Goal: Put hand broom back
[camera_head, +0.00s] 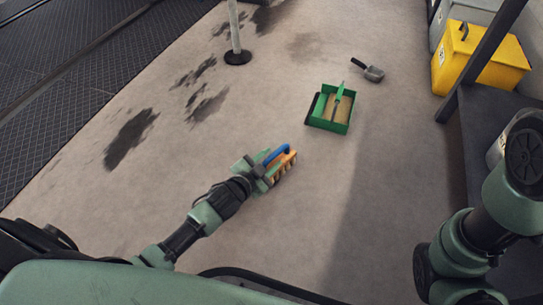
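The hand broom (285,168), with a blue handle and an orange block with bristles, is at the end of my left arm in the head view. My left gripper (266,170) is at its handle and looks shut on it. The fingers hide part of the handle. A green open box (328,125) with a tan inside and an upright green piece in its middle stands on the floor, beyond the broom to the upper right. My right arm comes in at the lower right, and its gripper does not show.
A small grey scoop (373,74) with a dark handle lies behind the green box. A pole (236,40) stands on a dark round base. A yellow box (482,62) is on a dark bench (490,120) at the right. Dark stains mark the otherwise clear floor at left.

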